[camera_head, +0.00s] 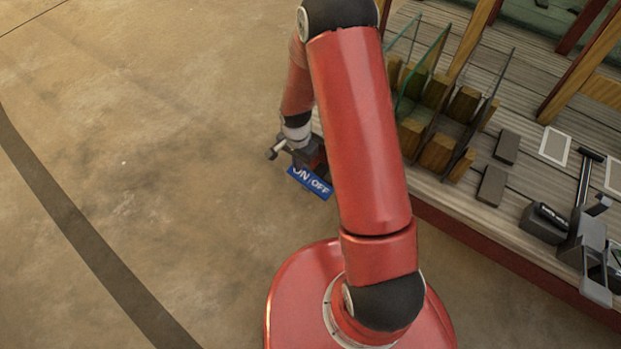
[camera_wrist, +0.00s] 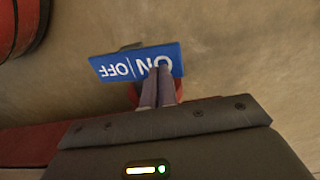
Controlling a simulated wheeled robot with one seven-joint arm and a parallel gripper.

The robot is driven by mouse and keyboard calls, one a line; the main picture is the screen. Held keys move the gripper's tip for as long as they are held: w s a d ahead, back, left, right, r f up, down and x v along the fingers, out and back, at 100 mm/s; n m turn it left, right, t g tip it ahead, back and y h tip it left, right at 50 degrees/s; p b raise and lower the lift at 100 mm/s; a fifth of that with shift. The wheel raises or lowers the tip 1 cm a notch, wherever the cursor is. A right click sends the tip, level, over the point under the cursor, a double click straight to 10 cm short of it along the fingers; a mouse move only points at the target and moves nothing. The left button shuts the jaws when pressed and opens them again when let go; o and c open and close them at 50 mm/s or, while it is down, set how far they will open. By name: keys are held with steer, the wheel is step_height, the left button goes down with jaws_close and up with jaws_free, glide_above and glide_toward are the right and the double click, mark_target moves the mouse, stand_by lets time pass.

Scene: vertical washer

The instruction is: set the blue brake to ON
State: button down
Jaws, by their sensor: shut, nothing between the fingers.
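The blue brake plate (camera_head: 310,183) carries white ON and OFF lettering and shows just below my wrist in the head view. In the wrist view the blue plate (camera_wrist: 125,65) appears with its lettering turned over. My gripper (camera_wrist: 160,72) is shut and empty, with both fingers side by side. Its fingertips overlap the ON half of the plate in that view; whether they touch it I cannot tell. A dark flat bar (camera_wrist: 130,46) shows at the plate's far edge. A red rounded part shows partly behind the fingers. The lever's setting cannot be made out.
A wooden deck (camera_head: 455,190) with a red edge lies to the right. It bears glass panes in wooden racks (camera_head: 437,150), dark blocks (camera_head: 491,186) and a grey tool (camera_head: 585,240). The brown floor (camera_head: 140,150) to the left is open.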

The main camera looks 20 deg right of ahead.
steer(key=shift+f+b, duration=1.1)
steer(key=shift+f, duration=0.3)
stand_by(0.8)
steer(key=shift+r, duration=0.15)
steer(key=shift+r+p, duration=2.25)
steer(key=shift+r, duration=1.15)
